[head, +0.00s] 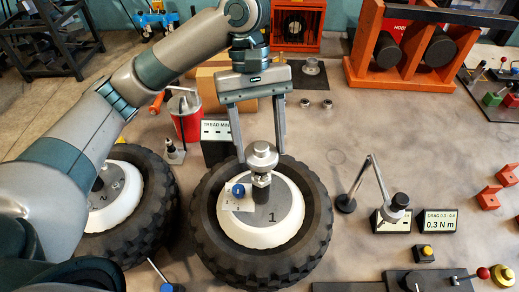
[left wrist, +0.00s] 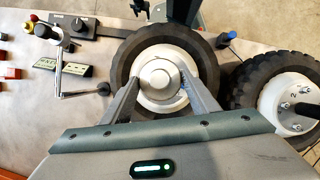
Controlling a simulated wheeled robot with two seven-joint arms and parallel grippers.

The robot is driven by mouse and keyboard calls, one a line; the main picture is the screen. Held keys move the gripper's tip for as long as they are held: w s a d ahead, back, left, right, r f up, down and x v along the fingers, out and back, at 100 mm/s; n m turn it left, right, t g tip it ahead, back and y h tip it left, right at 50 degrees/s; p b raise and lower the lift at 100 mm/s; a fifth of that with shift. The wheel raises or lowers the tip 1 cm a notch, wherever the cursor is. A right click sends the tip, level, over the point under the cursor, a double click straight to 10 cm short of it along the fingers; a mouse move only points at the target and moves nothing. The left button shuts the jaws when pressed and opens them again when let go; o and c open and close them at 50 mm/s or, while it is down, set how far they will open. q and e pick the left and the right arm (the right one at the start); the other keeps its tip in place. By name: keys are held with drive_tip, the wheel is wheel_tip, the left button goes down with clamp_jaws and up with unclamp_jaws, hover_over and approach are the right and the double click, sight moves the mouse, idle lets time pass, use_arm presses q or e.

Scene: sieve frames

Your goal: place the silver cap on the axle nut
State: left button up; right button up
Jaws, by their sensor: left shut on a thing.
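The silver cap (head: 262,153) is a round, shiny piece between the fingers of my left gripper (head: 261,157), which is shut on it. In the left wrist view the cap (left wrist: 156,77) sits between the two fingertips (left wrist: 158,83) and hides what is below it. The dark axle nut (head: 261,188) stands up from the white hub marked 1 (head: 275,225), inside a black tyre (head: 212,256). The cap appears in line above the nut; I cannot tell whether they touch. My right gripper is not in view.
A small card with a blue knob (head: 238,190) is on the hub's left side. A jointed metal arm (head: 372,180) and a "0.3 N m" display (head: 438,222) are to the right. A red cup (head: 187,122) and orange racks are behind.

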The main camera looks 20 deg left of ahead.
sight(260, 159)
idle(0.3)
use_arm(q)
drive_tip(key=shift+f+p, duration=0.5)
drive_tip(key=shift+f, duration=1.55)
drive_tip(key=shift+f+p, duration=0.1)
drive_tip(key=shift+p, duration=0.2)
drive_tip(key=shift+f+p, duration=0.3)
drive_tip(key=shift+f, duration=0.2)
drive_tip(key=o, duration=1.1)
drive_tip(key=shift+c, duration=0.2)
